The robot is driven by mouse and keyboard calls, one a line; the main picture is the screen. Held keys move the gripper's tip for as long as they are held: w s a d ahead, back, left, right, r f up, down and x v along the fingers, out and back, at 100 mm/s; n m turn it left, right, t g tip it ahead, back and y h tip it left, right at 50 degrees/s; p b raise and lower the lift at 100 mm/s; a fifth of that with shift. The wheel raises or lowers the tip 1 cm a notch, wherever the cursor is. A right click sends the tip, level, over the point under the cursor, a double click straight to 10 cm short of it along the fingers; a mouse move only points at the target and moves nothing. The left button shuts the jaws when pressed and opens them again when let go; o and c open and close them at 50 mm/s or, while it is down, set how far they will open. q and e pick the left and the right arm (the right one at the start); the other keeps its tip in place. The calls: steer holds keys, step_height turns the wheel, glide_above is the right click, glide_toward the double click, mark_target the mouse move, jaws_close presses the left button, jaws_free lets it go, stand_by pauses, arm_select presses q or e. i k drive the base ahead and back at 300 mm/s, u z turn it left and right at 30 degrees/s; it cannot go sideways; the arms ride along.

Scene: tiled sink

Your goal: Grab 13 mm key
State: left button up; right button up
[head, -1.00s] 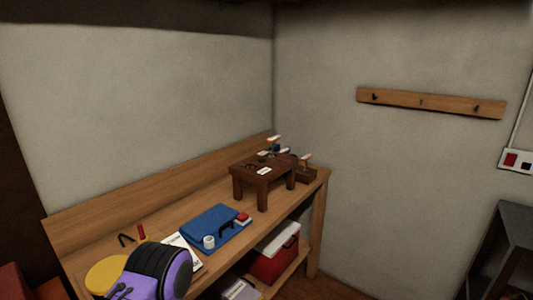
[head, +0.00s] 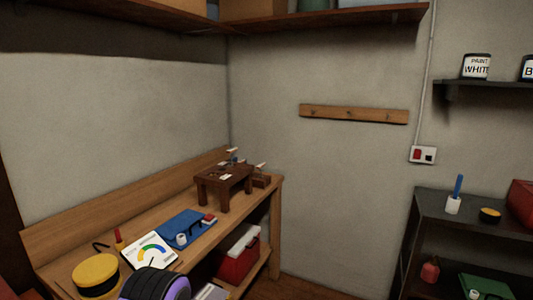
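No key can be made out with a readable 13 mm mark. A small dark wooden stand (head: 224,179) on the far end of the workbench carries several small items with white tags, too small to identify. A small brown block or box (head: 261,181) with a pale tag stands just right of it.
The wooden workbench (head: 130,234) holds a blue cloth or case (head: 184,226), a white gauge card (head: 150,251) and a yellow round container (head: 96,270). A red cooler (head: 238,265) sits below. A hook rail (head: 353,114) and dark shelf unit (head: 470,213) are right.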

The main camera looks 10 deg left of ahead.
mark_target(232, 149)
steer(key=z, duration=0.65)
steer(key=i, duration=1.65)
steer(key=u, duration=0.35)
